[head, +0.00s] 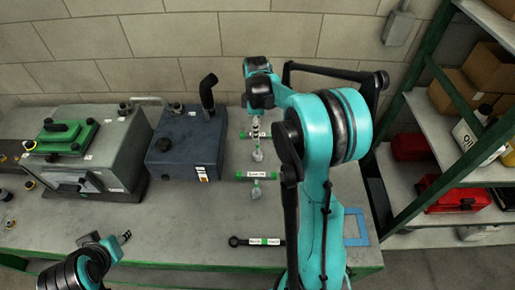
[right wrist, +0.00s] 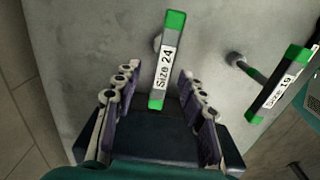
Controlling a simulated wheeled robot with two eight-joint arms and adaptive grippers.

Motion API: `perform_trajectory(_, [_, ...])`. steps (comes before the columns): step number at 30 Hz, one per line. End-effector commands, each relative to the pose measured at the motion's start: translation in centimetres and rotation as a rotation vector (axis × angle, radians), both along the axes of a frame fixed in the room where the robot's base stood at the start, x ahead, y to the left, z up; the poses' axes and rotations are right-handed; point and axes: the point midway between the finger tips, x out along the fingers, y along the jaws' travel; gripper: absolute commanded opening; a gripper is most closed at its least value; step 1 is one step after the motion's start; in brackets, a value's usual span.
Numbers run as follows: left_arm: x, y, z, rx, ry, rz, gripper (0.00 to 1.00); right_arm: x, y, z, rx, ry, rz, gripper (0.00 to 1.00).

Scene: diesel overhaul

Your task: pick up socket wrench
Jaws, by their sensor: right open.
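A T-shaped socket wrench labelled Size 24 (right wrist: 167,62), with green ends on its bar, shows between the open fingers of my right gripper (right wrist: 160,75) in the right wrist view. A gap shows on both sides of the bar; I cannot tell its depth between the fingers. In the head view my right gripper (head: 255,127) is over this wrench and partly hides it. A second T-shaped wrench, labelled Size 19 (head: 257,175), is nearer and also shows in the right wrist view (right wrist: 280,85). My left gripper (head: 123,238) is at lower left, its fingers unclear.
A dark blue box with a black pipe (head: 187,150) stands left of the wrenches. A grey engine block with a green cover (head: 90,150) is further left. A black tool with a green and white label (head: 262,241) lies near the table's front edge. Shelves (head: 420,170) stand at right.

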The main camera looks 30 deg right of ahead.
Motion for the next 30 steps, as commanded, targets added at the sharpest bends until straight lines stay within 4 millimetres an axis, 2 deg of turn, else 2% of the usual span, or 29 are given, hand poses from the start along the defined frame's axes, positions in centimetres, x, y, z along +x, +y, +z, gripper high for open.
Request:
perform_trajectory(11, [0.0, 0.0, -1.0, 0.0, 0.0, 0.0, 0.4, -0.1, -0.3, -4.3, 0.003, 0.01, 0.02, 0.41])
perform_trajectory(18, [0.0, 0.0, -2.0, 0.0, 0.0, 0.0, 0.4, -0.5, -0.3, -7.7, 0.003, 0.01, 0.019, 0.41])
perform_trajectory(27, [0.0, 0.0, -2.0, 0.0, 0.0, 0.0, 0.4, -0.5, -0.3, -8.2, 0.002, 0.009, 0.019, 0.41])
perform_trajectory(29, [0.0, 0.0, -2.0, 0.0, 0.0, 0.0, 0.4, -0.5, -0.3, -8.2, 0.002, 0.009, 0.019, 0.28])
perform_trajectory(30, [0.0, 0.0, -2.0, 0.0, 0.0, 0.0, 0.4, -0.5, -0.3, -8.2, 0.002, 0.009, 0.019, 0.18])
